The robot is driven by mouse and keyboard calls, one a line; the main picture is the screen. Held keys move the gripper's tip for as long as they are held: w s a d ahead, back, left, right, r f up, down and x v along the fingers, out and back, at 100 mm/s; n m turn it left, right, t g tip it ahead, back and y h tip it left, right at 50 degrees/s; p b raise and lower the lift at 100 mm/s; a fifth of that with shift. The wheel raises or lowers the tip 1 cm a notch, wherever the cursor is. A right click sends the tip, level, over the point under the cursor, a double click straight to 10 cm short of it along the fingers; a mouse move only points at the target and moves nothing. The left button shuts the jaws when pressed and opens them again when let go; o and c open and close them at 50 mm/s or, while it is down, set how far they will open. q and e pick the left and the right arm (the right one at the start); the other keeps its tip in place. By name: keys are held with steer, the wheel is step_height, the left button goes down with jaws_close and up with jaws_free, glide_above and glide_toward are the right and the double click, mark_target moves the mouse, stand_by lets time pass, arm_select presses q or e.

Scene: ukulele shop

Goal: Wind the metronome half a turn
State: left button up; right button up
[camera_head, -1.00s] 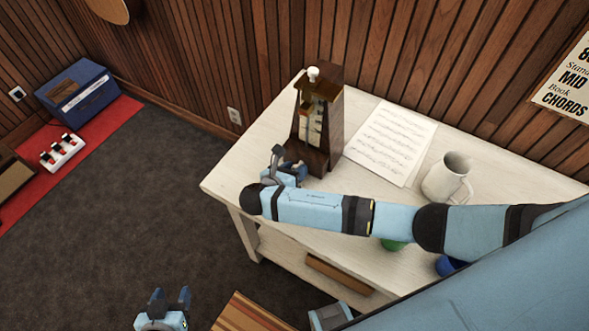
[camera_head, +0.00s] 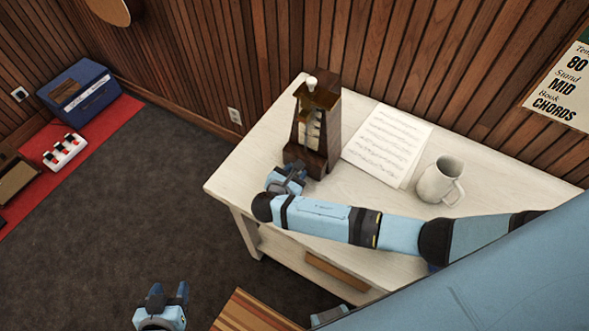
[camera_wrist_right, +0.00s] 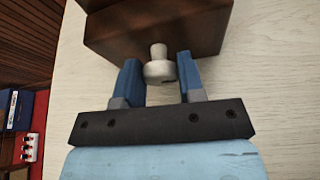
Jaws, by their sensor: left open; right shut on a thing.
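The metronome (camera_head: 318,130) is a dark wooden tapered case standing upright on the pale table (camera_head: 228,178), near its left corner. Its front is open, with a pale scale inside and a white knob on top. In the right wrist view its dark base shows (camera_wrist_right: 155,30), with a pale metal winding key (camera_wrist_right: 159,68) sticking out. My right gripper (camera_wrist_right: 159,78) is shut on this key, one blue finger on each side; in the head view it is low beside the metronome (camera_head: 291,172). My left gripper (camera_head: 168,292) is open and empty, low over the floor.
Sheet music (camera_head: 388,145) lies right of the metronome, and a white mug (camera_head: 440,181) stands beyond it. My right arm crosses the table's front. A blue amplifier box (camera_head: 80,92) and a switch pedal (camera_head: 65,151) are on the floor at left. A striped wooden thing (camera_head: 255,312) is below.

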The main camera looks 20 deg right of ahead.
steer(key=shift+m, duration=0.5)
steer(key=shift+t+y, duration=0.3)
steer(key=o, duration=0.9)
steer(key=shift+s, duration=0.1)
steer(key=v, duration=1.3)
steer(key=shift+s+a+b, duration=0.25)
steer(key=shift+b, duration=0.15)
